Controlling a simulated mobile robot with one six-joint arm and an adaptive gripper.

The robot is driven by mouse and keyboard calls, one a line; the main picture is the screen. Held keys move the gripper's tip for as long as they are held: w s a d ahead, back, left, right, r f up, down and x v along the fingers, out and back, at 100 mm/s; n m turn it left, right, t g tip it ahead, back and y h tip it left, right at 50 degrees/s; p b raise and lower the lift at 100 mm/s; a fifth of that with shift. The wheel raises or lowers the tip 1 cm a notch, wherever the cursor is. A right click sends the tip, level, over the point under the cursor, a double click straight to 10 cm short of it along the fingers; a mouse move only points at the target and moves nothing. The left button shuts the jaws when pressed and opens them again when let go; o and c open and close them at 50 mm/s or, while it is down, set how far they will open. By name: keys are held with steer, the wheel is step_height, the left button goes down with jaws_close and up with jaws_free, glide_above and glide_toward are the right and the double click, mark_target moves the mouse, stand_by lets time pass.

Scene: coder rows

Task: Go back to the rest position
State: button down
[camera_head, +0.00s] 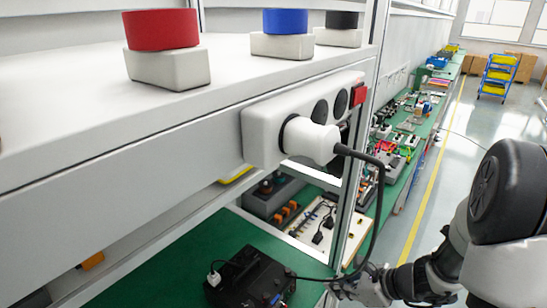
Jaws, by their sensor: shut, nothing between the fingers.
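My arm enters at the right, with a large black joint cap and grey links. It runs down and left to grey and black wrist parts near the bottom edge, right of the green bench (130,285). I cannot make out my gripper's fingers; they are hidden or below the frame. A white plug (312,140) sits in the left socket of a white power strip (262,135) on the shelf front. Its black cable (378,200) hangs down in a loop past my wrist to a black box (250,280) on the bench.
Red (161,29), blue (285,21) and black (342,19) buttons on white bases stand on the shelf (60,95). A metal post (362,130) rises beside my arm. The grey aisle floor (480,115) is open behind it. A yellow-shelved cart (497,76) stands far back.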

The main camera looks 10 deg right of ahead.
steer(key=s+a+r+n+g+b, duration=0.2)
steer(key=s+a+r+n+g, duration=0.1)
steer(key=s+a+r+n, duration=0.8)
steer(key=s+d+r+n+h+b, duration=0.1)
steer(key=s+n+h, duration=0.2)
steer(key=n, duration=0.4)
steer(key=s+d+r+n+t+h+b, duration=0.1)
steer(key=s+d+r+n+h, duration=0.1)
steer(key=s+n, duration=0.3)
steer(key=n+h, duration=0.1)
steer(key=n, duration=0.2)
steer(key=shift+s+d+r+n+h, duration=0.15)
steer(key=shift+d+r+n+h, duration=0.1)
steer(key=shift+r+n+h, duration=0.05)
